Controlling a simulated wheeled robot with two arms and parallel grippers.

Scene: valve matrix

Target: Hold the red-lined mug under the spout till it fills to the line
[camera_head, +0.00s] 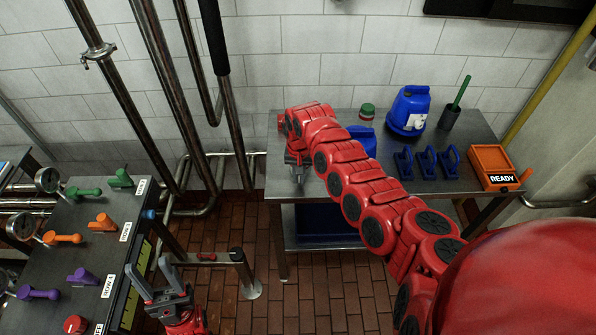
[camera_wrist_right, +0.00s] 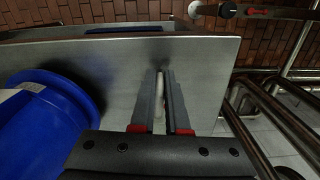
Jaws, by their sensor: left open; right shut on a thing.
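My right arm reaches across the steel table (camera_head: 308,190), and its gripper (camera_head: 296,172) is over the table's left end. In the right wrist view this gripper (camera_wrist_right: 161,100) is shut on a narrow pale thing (camera_wrist_right: 160,92) between its fingers. I cannot tell whether it is part of a mug. My left gripper (camera_head: 158,283) is open and empty, low beside the valve bench. I cannot make out a red-lined mug or a spout in either view.
The table holds a blue jug (camera_head: 409,110), a green-capped jar (camera_head: 367,111), a dark cup (camera_head: 449,117) with a green handle, three blue handled things (camera_head: 427,162) and an orange READY box (camera_head: 492,166). The valve bench (camera_head: 60,270) with coloured handles stands left. Pipes (camera_head: 165,110) rise behind.

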